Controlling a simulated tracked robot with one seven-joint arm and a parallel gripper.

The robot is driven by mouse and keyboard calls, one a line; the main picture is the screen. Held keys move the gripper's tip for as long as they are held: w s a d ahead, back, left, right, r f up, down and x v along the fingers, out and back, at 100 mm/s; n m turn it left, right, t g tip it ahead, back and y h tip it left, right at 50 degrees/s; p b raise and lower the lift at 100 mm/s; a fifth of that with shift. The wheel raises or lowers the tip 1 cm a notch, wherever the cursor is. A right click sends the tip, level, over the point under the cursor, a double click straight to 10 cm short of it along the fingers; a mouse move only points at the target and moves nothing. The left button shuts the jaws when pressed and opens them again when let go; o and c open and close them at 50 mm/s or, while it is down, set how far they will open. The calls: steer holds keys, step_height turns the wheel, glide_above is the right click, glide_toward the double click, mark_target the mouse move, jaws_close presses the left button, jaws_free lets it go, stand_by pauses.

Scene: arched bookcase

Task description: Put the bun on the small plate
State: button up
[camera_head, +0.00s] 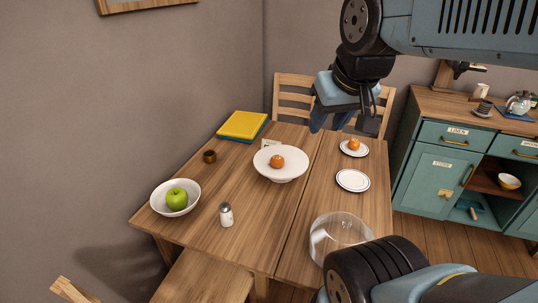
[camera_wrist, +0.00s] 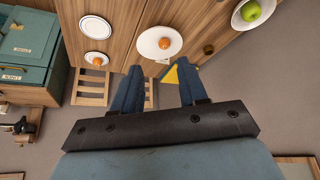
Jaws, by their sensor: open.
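A round orange-brown item (camera_head: 277,161), which looks like the bun, sits on a white raised stand (camera_head: 264,166) in mid-table; it also shows in the wrist view (camera_wrist: 164,43). A similar round orange item (camera_head: 353,144) sits on a small white plate (camera_head: 345,152) at the far right. I cannot tell surely which is the bun. Another small plate (camera_head: 352,181), nearer, is empty; it shows in the wrist view (camera_wrist: 95,28). My gripper (camera_head: 330,122) is open and empty, above the table's far side, apart from all of these; its blue fingers show in the wrist view (camera_wrist: 158,75).
A clear glass dome (camera_head: 338,238) stands at the near right, partly behind my own body. A bowl (camera_head: 165,205) with a green apple (camera_head: 177,199), a shaker (camera_head: 226,214), a brown cup (camera_head: 210,156) and yellow-topped books (camera_head: 243,124) are left. Chairs and a teal cabinet (camera_head: 425,185) surround the table.

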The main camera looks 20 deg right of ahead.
steer(key=shift+o, duration=0.3)
steer(key=shift+d, duration=0.15)
steer(key=o, duration=0.3)
steer(key=shift+w, duration=0.5)
steer(key=o, duration=0.5)
steer(key=shift+m+g, duration=0.4)
steer(key=shift+m, duration=0.3)
steer(key=w, duration=0.5)
steer(key=shift+f, duration=0.15)
steer(key=m+g, duration=0.4)
steer(key=m, duration=0.2)
glide_above(277, 156)
steer(key=shift+h, duration=0.4)
steer(key=f, duration=2.6)
steer(key=shift+s+d+f, duration=0.1)
steer(key=shift+s+f, duration=0.25)
steer(key=shift+s, duration=0.05)
steer(key=shift+w+f, duration=0.15)
steer(key=shift+f, duration=1.15)
steer(key=shift+w+f, duration=0.1)
steer(key=shift+f, duration=1.2)
